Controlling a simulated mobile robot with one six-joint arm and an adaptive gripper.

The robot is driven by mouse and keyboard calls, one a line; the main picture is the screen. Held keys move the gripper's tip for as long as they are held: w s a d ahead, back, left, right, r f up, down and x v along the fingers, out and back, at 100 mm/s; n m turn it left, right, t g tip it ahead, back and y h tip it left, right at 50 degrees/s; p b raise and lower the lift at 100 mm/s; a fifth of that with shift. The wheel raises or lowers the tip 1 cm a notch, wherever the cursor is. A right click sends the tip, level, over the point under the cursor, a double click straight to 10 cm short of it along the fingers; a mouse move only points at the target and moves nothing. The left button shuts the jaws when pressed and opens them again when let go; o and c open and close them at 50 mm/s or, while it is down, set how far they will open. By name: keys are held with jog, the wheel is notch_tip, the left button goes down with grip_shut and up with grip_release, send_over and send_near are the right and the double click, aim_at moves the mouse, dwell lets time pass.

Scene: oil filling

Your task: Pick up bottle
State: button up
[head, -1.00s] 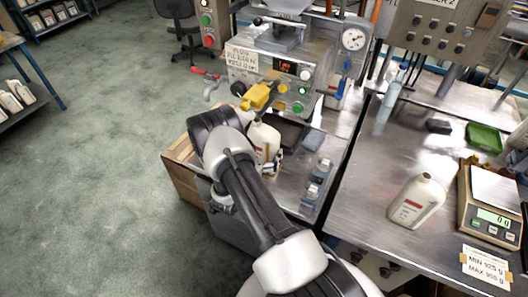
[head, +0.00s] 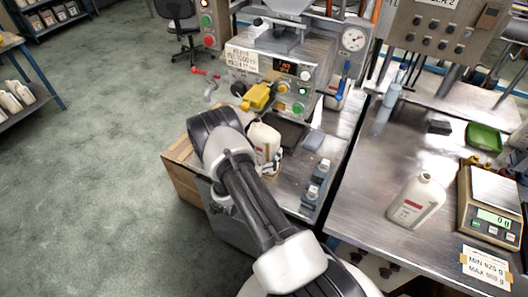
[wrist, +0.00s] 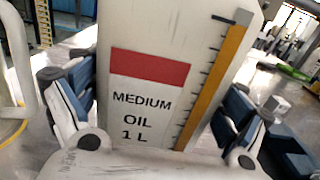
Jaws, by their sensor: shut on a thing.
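A white oil bottle (head: 264,138) stands upright on the metal filling bench, below the yellow part of the filling machine. My gripper (head: 270,164) is around its lower body and shut on it; my arm hides part of the bottle. In the wrist view the bottle (wrist: 150,60) fills the middle, with a red band, the words "MEDIUM OIL 1 L" and an orange level scale. The blue-padded fingers of my gripper (wrist: 155,108) lie on either side of it. I cannot tell whether its base touches the bench.
Filling machine (head: 275,75) stands just behind the bottle. On the right table (head: 370,185) are another white bottle (head: 417,200), a scale (head: 490,205) and a green tray (head: 484,137). The floor at left is clear.

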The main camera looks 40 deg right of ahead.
jog(key=shift+r, duration=0.25)
jog(key=shift+r, duration=0.2)
jog(key=p+v, duration=0.2)
jog(key=v, duration=1.5)
jog(key=shift+s+a, duration=0.2)
jog(key=shift+a, duration=0.2)
jog(key=shift+a+f, duration=0.1)
